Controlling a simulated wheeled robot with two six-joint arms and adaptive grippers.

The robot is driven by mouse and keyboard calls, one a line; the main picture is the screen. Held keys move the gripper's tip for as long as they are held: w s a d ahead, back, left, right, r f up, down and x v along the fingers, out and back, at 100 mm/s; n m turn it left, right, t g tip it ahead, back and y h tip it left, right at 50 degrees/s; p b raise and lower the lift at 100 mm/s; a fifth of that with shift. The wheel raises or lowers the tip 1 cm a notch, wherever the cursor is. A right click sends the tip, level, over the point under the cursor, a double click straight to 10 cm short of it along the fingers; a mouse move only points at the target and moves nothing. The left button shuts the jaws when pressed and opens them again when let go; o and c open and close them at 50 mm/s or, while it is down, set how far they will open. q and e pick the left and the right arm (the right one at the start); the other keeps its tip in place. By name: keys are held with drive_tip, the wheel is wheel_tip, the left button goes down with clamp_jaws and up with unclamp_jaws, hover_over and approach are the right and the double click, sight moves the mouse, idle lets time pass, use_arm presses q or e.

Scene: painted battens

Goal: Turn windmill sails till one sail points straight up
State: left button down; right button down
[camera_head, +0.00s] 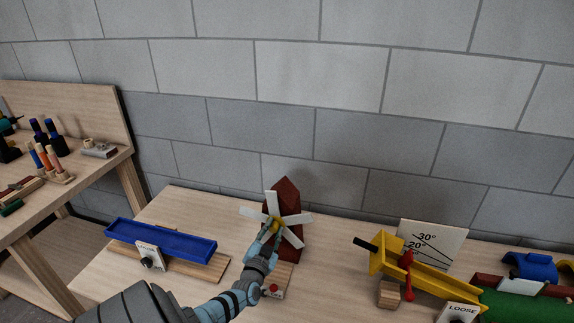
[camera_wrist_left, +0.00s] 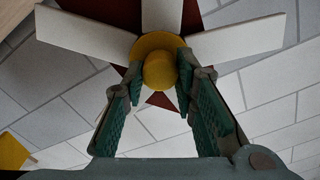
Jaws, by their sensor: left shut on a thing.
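The windmill has a dark red tower (camera_head: 287,190) with white sails (camera_head: 250,214) around a yellow hub (camera_head: 276,223). In the head view one sail (camera_head: 271,203) points nearly up, leaning a little left. Others point left, right and lower right; the gripper may hide part of the lower left. My left gripper (camera_head: 270,231) reaches the hub from below. In the left wrist view the fingertips (camera_wrist_left: 160,72) are shut on the hub's round yellow knob (camera_wrist_left: 159,71), with sails (camera_wrist_left: 235,38) fanned out behind it. My right gripper is in neither view.
A blue trough (camera_head: 165,240) on a wooden base stands left of the windmill. A red-buttoned block (camera_head: 272,291) sits in front of it. A yellow ramp (camera_head: 430,275) with an angle board (camera_head: 440,240) stands to the right. A block wall rises behind.

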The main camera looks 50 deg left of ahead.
use_arm(q)
drive_tip(key=shift+f+m, duration=0.1)
drive_tip(key=shift+m, duration=0.4)
drive_tip(key=c, duration=1.3)
unclamp_jaws()
drive_tip(key=v, duration=1.2)
